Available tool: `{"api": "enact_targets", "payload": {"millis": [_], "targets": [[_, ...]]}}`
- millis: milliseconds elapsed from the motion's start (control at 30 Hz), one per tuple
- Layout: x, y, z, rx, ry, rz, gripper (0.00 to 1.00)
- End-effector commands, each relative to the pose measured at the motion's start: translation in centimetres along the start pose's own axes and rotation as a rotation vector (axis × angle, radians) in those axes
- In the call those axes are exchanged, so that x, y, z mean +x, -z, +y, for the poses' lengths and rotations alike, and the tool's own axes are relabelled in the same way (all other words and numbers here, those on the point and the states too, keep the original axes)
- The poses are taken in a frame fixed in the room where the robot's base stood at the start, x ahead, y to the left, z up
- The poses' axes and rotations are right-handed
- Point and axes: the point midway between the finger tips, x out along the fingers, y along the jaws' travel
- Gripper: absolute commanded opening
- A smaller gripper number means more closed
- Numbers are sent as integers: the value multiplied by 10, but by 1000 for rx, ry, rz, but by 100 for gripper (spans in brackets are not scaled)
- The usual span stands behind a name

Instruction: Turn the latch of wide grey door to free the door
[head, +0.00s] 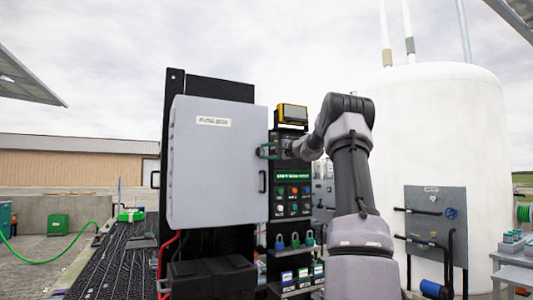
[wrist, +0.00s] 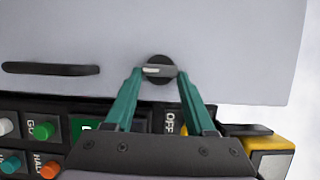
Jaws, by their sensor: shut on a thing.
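The wide grey door (head: 205,165) is closed flat, with a label near its top. It fills the upper part of the wrist view (wrist: 230,45). Its latch (wrist: 158,71) is a dark round knob with a light bar, near the door's edge. My gripper (wrist: 158,74) is shut on the latch, one teal fingertip at each end of the bar. In the head view my gripper (head: 267,151) reaches the door's right edge from the right and hides the latch. A black handle (head: 263,181) sits below it; it also shows in the wrist view (wrist: 50,68).
A panel of coloured buttons (head: 292,195) stands right beside the door. A yellow device (head: 292,114) is above it. Several padlocks (head: 294,240) hang below. A black box (head: 212,275) sits under the door. Open air lies in front of the door's left part.

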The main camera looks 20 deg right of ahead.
Motion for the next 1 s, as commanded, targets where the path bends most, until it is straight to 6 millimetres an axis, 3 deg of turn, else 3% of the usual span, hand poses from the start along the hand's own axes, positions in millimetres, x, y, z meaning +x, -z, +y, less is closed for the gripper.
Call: {"api": "enact_targets", "payload": {"millis": [33,67,100,133,533,1000], "targets": [[0,0,1,2,-1,0,0],[0,0,1,2,-1,0,66],[0,0,1,2,-1,0,82],[0,0,1,2,-1,0,85],[-8,1,0,0,-1,1,85],[-92,1,0,0,-2,3,85]]}}
